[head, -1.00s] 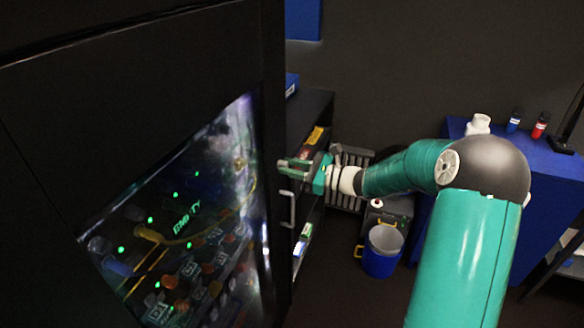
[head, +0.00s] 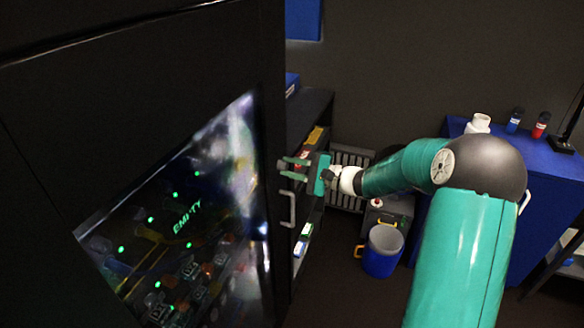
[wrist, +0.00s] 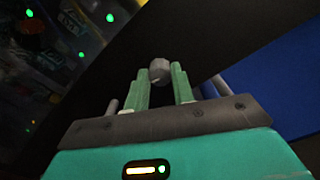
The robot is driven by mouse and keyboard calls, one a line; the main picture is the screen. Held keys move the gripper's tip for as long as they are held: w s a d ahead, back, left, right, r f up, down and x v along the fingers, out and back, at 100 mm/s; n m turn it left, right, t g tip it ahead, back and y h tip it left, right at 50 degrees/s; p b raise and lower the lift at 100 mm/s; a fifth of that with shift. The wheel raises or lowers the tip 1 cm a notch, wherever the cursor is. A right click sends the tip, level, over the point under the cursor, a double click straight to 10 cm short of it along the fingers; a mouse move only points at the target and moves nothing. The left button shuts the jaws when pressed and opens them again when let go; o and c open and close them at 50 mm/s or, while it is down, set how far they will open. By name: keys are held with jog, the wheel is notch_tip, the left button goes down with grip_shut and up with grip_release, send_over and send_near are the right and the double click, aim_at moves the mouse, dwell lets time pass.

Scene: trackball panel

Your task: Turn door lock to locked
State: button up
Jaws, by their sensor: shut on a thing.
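The door lock is a small grey round knob (wrist: 159,71) on the dark door, with a short light mark on its face. My gripper (wrist: 160,80) has its green fingers on either side of the knob, shut on it. In the head view my gripper (head: 284,169) reaches the right edge of the black door (head: 272,110), its two fingers one above the other. The knob is hidden or too small to make out there.
A grey bar handle (head: 288,208) sits on the door just below my gripper. The door's glass window (head: 190,225) shows green lights. A dark shelf (head: 313,105) stands behind, with a blue bin (head: 381,262) on the floor and a blue cabinet (head: 455,230) at right.

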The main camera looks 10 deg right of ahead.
jog(key=shift+n, duration=1.2)
jog(key=o, duration=1)
jog(key=v, duration=1.3)
jog(key=shift+s+d, duration=0.25)
jog(key=shift+d, duration=0.05)
